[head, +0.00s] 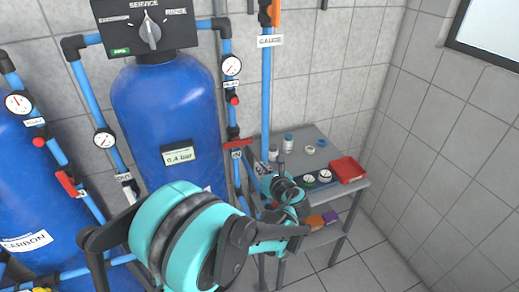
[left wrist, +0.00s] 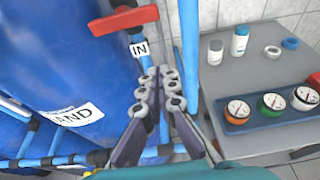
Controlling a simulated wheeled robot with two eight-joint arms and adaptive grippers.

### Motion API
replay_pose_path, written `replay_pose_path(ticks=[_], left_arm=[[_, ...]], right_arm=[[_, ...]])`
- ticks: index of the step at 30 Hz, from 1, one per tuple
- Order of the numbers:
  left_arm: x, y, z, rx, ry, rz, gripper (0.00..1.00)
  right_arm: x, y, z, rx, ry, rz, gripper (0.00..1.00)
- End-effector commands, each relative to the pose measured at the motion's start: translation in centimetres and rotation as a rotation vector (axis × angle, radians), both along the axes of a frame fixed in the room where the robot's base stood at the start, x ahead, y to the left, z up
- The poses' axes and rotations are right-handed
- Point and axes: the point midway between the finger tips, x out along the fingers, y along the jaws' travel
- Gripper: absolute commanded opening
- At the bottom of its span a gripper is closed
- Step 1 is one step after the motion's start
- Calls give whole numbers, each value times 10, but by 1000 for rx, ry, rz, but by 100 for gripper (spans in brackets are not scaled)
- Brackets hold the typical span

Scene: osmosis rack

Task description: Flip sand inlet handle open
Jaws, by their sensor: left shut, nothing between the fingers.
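The sand inlet handle is a red bar (head: 238,143) on the blue pipe to the right of the sand tank (head: 165,115), just above the IN label (head: 237,154). In the left wrist view the red handle (left wrist: 124,20) lies across the pipe at the top, with the IN label (left wrist: 140,49) below it. My left gripper (left wrist: 158,75) is shut and empty. Its fingertips appear below and slightly right of the handle in that view, apart from it. In the head view my teal left arm hides much of the gripper. My right gripper is not in view.
A grey side table (head: 310,140) stands to the right with bottles, a red tray (head: 347,169) and several gauges. A vertical blue pipe (head: 266,100) with a GAUGE label stands between the tank and the table. Another red handle (head: 67,184) is at the left.

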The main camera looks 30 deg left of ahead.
Motion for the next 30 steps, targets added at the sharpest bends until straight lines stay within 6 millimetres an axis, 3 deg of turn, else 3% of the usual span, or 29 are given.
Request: replay_pose_path(ticks=[11, 23, 30], left_arm=[[10, 12, -6, -4, -3, 3, 0], [60, 72, -35, -5, -3, 4, 0], [61, 72, -2, -4, -2, 0, 0]], right_arm=[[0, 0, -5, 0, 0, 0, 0], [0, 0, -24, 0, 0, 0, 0], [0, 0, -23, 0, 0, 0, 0]])
